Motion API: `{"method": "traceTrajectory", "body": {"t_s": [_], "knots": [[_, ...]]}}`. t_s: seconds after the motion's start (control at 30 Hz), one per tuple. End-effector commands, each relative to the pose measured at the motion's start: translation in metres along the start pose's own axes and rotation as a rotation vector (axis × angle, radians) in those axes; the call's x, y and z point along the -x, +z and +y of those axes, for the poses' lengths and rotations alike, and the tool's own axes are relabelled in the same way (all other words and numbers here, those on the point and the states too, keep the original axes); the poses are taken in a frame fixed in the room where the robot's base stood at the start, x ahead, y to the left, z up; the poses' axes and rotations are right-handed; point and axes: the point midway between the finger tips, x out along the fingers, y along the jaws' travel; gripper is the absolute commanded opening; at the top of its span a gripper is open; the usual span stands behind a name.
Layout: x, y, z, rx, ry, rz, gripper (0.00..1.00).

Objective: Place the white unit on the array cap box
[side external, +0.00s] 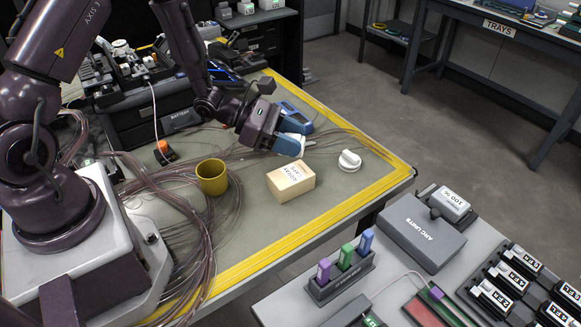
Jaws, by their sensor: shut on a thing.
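My gripper (278,135) is above the work table, up and slightly left of the array cap box. It is shut on the white unit (291,146), a small pale block with blue beside it. The fingers and the exact grasp are hard to make out at this size. The array cap box (291,183) is a light cardboard-coloured box with dark lettering, resting on the table. The white unit appears just above the box's far side in the picture; I cannot tell the gap between them.
A white round piece (349,160) lies right of the box. A yellow cup (212,177) stands to the left among loose fibres (166,202). A blue device (296,114) lies behind the gripper. The grey bench with the ARC UNITS box (425,232) is at the lower right.

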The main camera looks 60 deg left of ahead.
Motion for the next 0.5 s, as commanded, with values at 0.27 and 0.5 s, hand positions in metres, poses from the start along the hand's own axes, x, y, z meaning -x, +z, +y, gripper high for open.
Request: {"method": "traceTrajectory", "body": {"t_s": [0.27,0.5], "knots": [[-0.012,-0.032,0.001,0.005,0.003,0.002,0.21],[-0.023,-0.059,0.001,0.005,0.005,0.001,0.21]]}}
